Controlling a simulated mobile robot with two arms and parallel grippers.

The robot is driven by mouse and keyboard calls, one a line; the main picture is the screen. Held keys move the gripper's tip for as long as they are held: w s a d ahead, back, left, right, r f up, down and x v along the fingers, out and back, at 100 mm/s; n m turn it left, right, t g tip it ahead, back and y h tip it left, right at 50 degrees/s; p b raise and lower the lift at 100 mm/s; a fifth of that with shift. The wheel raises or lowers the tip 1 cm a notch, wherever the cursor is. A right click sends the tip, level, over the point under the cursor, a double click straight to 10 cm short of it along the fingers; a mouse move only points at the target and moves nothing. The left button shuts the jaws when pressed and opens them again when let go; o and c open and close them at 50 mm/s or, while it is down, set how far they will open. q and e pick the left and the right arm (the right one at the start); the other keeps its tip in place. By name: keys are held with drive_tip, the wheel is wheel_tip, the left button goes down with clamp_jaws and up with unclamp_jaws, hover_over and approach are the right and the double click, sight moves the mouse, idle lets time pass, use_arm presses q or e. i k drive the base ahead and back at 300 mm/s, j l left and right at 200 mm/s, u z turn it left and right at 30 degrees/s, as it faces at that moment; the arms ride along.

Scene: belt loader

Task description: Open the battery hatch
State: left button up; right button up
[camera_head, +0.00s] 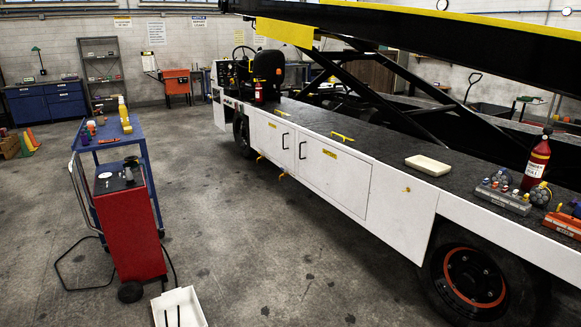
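The belt loader's white side has two flat hatch doors side by side. The left door (268,142) and the larger right door (335,178) both look shut and flush with the side. Each has a small yellow label, too small to read, so I cannot tell which covers the battery. A dark handle (285,141) is at the right edge of the left door. Another dark handle (303,149) is at the left edge of the right door. Neither of my grippers can be made out in this view.
A red cabinet (130,225) and a blue cart (133,138) stand at the left. Open concrete floor (255,250) lies between them and the loader. A cream tray (428,165) and a red extinguisher (536,165) are on the loader's dark deck.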

sight(375, 144)
drive_tip(key=i, duration=3.05)
